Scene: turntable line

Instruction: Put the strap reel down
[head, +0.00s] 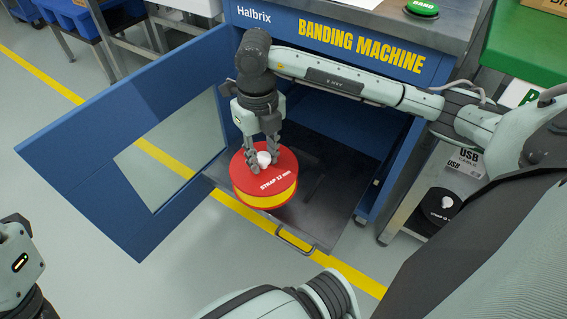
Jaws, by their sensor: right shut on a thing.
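The strap reel (264,196), red with a yellow band and a white knob on top, is upright below my right gripper (259,160). That gripper points down and is shut on the reel's white knob. The reel shows in front of the left part of the dark pull-out tray (318,215) of the blue banding machine (300,22). I cannot tell whether the reel touches the tray or hangs above it. My left gripper is not in view; only part of that arm shows at the left edge.
The machine's blue door (75,160) with a window stands open on the left. The tray's handle (295,240) faces front. A dark reel with a white knob (446,202) sits on a shelf at right. A green button (422,8) is on top. Grey floor with yellow lines lies around.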

